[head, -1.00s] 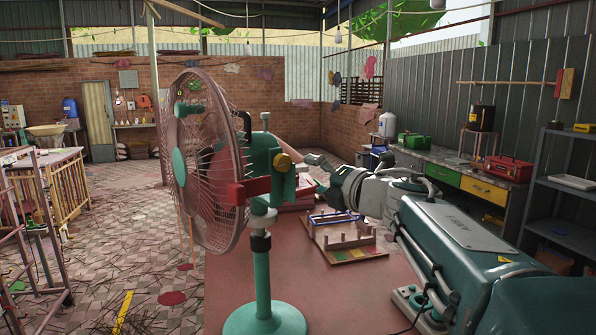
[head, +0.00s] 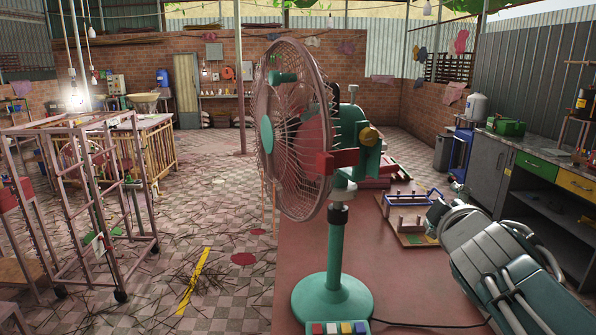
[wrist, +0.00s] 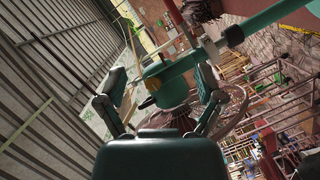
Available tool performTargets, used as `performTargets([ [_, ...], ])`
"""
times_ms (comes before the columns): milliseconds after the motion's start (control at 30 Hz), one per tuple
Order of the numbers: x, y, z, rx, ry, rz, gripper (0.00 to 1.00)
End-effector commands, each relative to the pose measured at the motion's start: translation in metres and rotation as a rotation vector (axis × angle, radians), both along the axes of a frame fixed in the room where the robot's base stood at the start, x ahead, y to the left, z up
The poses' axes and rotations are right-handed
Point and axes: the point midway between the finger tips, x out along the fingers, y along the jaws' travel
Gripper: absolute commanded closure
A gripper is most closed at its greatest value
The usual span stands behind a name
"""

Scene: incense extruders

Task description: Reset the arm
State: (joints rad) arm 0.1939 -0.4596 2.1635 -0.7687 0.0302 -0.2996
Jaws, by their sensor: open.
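My arm reaches in from the right in the head view, low over the red table (head: 400,305), and its folded links cover part of the tabletop. My gripper (wrist: 162,78) shows in the wrist view with its two fingers spread apart and nothing held between them. The view between the fingers takes in the fan (wrist: 170,85), seen tilted. In the head view, the green and pink fan (head: 335,225) stands upright on the table, left of my arm. The fingertips are hard to make out in the head view.
A wooden peg rack (head: 412,225) lies on the table close to my arm. A colored button box (head: 338,328) sits at the fan's base. Metal frame carts (head: 85,200) stand at left. A workbench (head: 535,165) with a green box (head: 507,126) lines the right wall. Open tiled floor lies left of the table.

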Motion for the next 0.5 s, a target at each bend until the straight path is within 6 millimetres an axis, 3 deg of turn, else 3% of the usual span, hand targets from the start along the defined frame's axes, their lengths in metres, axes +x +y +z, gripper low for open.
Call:
performTargets([
  [167,-0.057,0.012,-0.078,0.397,0.207,-0.186,0.14],
  [300,-0.111,0.039,-0.143,0.686,0.420,-0.316,0.14],
  [400,-0.146,0.061,-0.177,0.839,0.564,-0.387,0.14],
  [500,-0.171,0.077,-0.197,0.932,0.666,-0.431,0.14],
])
